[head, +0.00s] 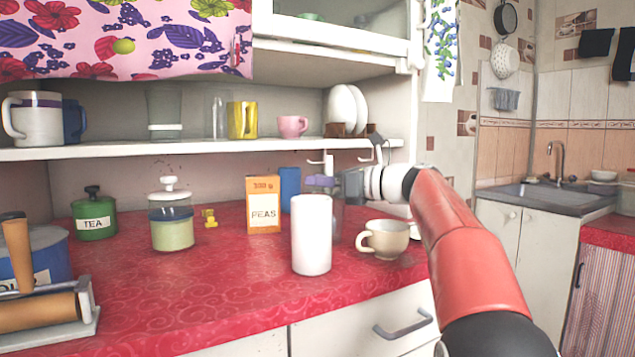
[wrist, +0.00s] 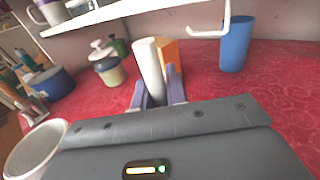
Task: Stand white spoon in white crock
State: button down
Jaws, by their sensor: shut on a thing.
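The white crock (head: 311,234) stands upright on the red counter in the head view. Its open rim (wrist: 38,140) appears to be the round opening at lower left in the wrist view. My gripper (head: 322,183) is just behind and above the crock, with purple fingers. In the wrist view my gripper (wrist: 160,90) is shut on the white spoon (wrist: 150,65), a thick white shaft standing up between the fingers. Its upper end (head: 328,164) shows above the fingers in the head view. The spoon's lower part is hidden. The spoon is outside the crock, beside it.
A cream mug (head: 385,240) stands right of the crock. The orange peas box (head: 264,205) and a blue cup (head: 289,188) stand behind. A glass jar (head: 171,222) and green tea tin (head: 93,215) are left. Hooks hang under the shelf (head: 200,148).

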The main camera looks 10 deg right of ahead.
jog(key=shift+f, duration=0.1)
jog(key=c, duration=1.4)
grip_release()
jog(key=shift+s+d, duration=0.1)
jog(key=shift+d, duration=0.15)
jog(key=v, duration=1.1)
jog(key=shift+s+d+b, duration=0.15)
jog(key=shift+s+b, duration=0.1)
jog(key=shift+b, duration=0.1)
